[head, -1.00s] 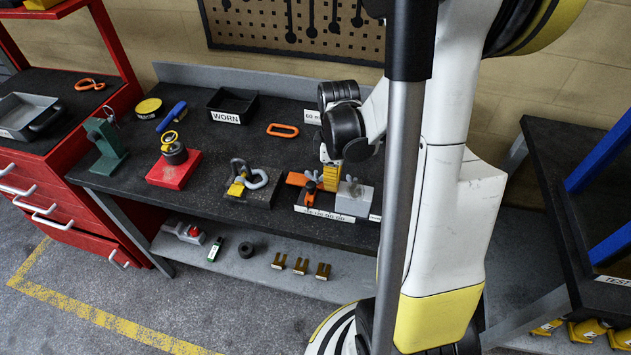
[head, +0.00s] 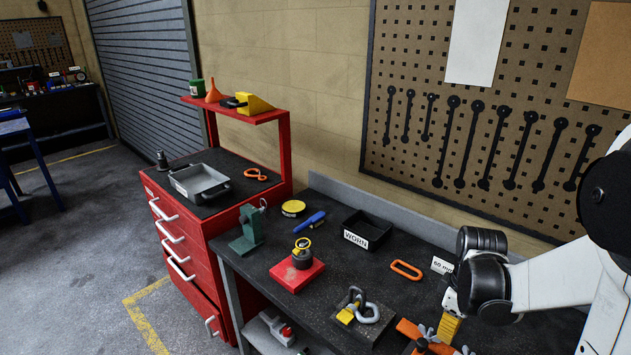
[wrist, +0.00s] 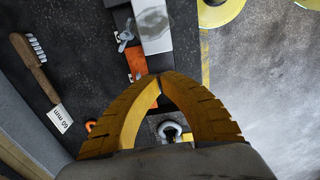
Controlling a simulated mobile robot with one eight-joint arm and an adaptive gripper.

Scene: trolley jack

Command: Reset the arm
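My arm reaches in from the right of the head view, over the dark workbench (head: 285,235). My gripper (head: 447,330) points down near an orange part with a wing nut (head: 425,333) at the bench's front. In the wrist view, the two ribbed yellow fingers of my gripper (wrist: 160,79) curve together and their tips meet. I see nothing held between them. The orange part (wrist: 137,62) shows just beyond the tips, beside a grey metal block (wrist: 152,22). Whether the fingers touch anything below is not clear.
A red block with a yellow-ringed piece (head: 297,275), a black WORN tray (head: 367,231), an orange ring (head: 406,270) and a shackle fixture (head: 358,310) stand on the bench. A red drawer cabinet (head: 200,262) adjoins it. The floor at left (head: 70,270) is clear.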

